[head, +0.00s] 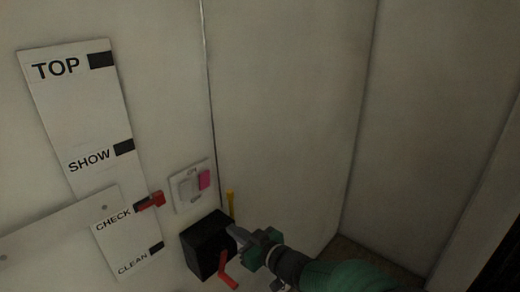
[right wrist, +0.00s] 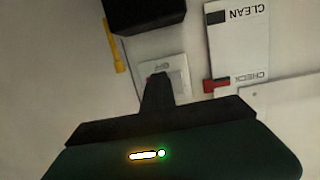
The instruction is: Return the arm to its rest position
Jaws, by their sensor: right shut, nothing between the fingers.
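My right gripper (head: 236,232) comes in from the lower right in the head view on a green arm. Its fingers are shut and empty, and their tips overlap the upper right of a black box (head: 203,246) in the picture; I cannot tell whether they touch. In the right wrist view the shut fingers (right wrist: 157,85) point up the picture and cover part of a white switch plate (right wrist: 182,73). The black box (right wrist: 146,12) shows at the top there. My left gripper is not in view.
The wall carries a label board (head: 85,110) with TOP, SHOW, CHECK and CLEAN, and a red slider (head: 150,201) at CHECK. The switch plate (head: 190,185) has a pink rocker. A red lever (head: 227,271) and yellow handle (head: 231,203) flank the box. Bare wall lies right.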

